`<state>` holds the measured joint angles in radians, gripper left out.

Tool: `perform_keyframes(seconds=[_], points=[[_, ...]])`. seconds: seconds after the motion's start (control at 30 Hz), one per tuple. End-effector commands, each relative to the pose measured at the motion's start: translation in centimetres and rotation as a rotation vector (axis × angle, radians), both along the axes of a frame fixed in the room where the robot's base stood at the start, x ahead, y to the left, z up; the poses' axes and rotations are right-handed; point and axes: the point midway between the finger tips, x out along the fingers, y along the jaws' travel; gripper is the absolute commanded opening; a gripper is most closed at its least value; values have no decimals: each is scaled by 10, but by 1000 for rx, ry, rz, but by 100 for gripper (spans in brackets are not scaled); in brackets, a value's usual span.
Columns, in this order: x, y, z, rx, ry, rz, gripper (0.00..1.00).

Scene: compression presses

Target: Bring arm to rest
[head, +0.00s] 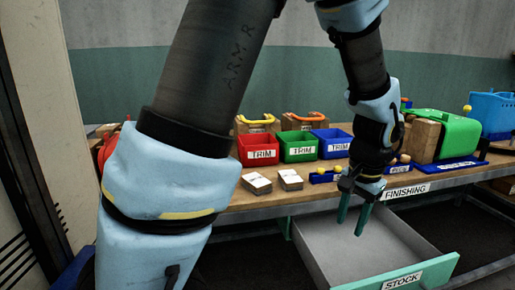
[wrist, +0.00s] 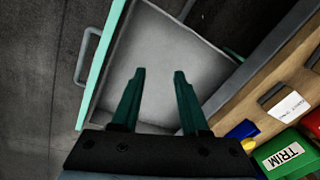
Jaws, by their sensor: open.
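My gripper (head: 354,214) points down over the open stock drawer (head: 312,252). Its two green fingers are apart with nothing between them. In the wrist view the fingers of my gripper (wrist: 158,95) stand over the bare grey floor of the drawer (wrist: 160,50). The drawer looks empty where it shows. My upper arm hides part of the bench's left side.
The wooden bench (head: 255,197) stands behind the drawer. A blue crate (head: 492,112) is at far right.

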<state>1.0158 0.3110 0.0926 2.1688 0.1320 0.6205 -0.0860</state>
Motion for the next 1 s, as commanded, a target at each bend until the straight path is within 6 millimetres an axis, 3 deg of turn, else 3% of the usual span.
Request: perform_keyframes(seconds=[0.03, 0.23, 0.4, 0.53, 0.73, 1.0], points=[[15, 27, 7, -13, 6, 76, 45], [46, 120, 21, -63, 12, 327, 45], [51, 196, 31, -101, 4, 542, 45], [45, 244, 36, -125, -9, 685, 45], [34, 285, 40, -144, -25, 818, 45], [31, 292, 39, -147, -28, 841, 45]])
